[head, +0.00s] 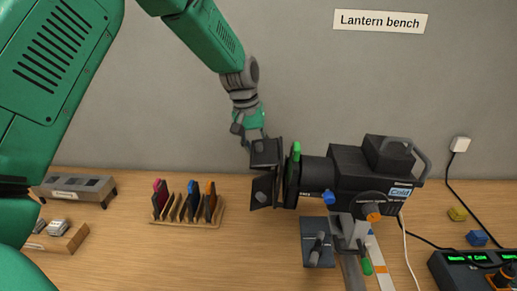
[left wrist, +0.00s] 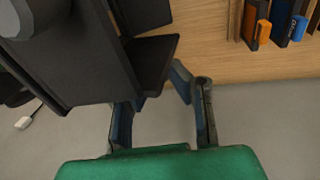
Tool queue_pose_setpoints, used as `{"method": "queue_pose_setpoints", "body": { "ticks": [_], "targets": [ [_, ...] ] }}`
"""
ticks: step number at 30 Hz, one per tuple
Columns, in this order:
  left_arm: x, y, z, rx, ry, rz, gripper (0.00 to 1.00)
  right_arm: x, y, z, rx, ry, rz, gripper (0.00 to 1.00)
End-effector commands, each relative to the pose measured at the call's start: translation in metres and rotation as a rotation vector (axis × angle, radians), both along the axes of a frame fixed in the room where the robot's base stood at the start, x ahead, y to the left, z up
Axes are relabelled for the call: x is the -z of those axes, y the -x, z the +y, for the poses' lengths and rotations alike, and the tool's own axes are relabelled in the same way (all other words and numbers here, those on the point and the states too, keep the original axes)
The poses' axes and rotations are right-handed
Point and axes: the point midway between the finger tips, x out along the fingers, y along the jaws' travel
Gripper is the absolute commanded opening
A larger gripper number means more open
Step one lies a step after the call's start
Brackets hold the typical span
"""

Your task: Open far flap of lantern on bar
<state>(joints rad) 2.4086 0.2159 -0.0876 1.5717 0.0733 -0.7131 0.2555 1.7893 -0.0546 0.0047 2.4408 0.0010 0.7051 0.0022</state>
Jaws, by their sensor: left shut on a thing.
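The black lantern (head: 350,170) sits on the bar (head: 352,272), its front facing left, with a "Cold" label on its side. Dark flaps stand at its front: an upper, far flap (head: 265,152) and a lower, nearer flap (head: 262,192). My left gripper (head: 254,137) reaches down from above to the far flap. In the left wrist view, the fingers of my left gripper (left wrist: 155,92) are on either side of the edge of a dark flap (left wrist: 152,62), shut on it. The exact contact is partly hidden. My right gripper is in neither view.
A wooden rack (head: 187,217) of coloured filters stands left of the lantern. A control desk (head: 465,268), cables and small blocks lie right. The wall (head: 300,60) is close behind.

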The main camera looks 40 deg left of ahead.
Motion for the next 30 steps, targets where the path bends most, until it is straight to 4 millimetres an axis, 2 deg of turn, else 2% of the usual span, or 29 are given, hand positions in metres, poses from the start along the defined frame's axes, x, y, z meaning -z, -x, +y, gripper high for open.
{"method": "queue_pose_setpoints", "body": {
  "ticks": [1, 11, 12, 13, 14, 24, 26, 30],
  "targets": [
    [-0.007, -0.005, 0.002, -0.006, -0.005, -0.018, 0.00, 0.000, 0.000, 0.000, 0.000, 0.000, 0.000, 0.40],
    [-0.007, -0.004, 0.002, -0.007, -0.004, -0.018, 0.00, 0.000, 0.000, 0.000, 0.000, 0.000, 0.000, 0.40],
    [-0.006, -0.004, 0.002, -0.007, -0.004, -0.017, 0.21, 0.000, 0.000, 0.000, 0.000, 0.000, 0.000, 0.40],
    [-0.006, -0.004, 0.002, -0.007, -0.004, -0.017, 0.32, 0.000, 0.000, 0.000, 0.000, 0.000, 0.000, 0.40],
    [-0.006, -0.004, 0.002, -0.006, -0.004, -0.017, 0.36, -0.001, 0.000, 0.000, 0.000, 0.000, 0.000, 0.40],
    [-0.004, -0.003, 0.001, -0.004, -0.002, -0.005, 0.36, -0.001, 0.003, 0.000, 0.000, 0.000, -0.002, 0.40],
    [-0.009, -0.002, 0.001, -0.004, -0.001, -0.006, 0.36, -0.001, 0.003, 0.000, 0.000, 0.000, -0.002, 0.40],
    [-0.031, 0.001, 0.004, -0.004, -0.002, -0.010, 0.36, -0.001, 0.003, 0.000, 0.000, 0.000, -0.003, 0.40]
  ]
}}
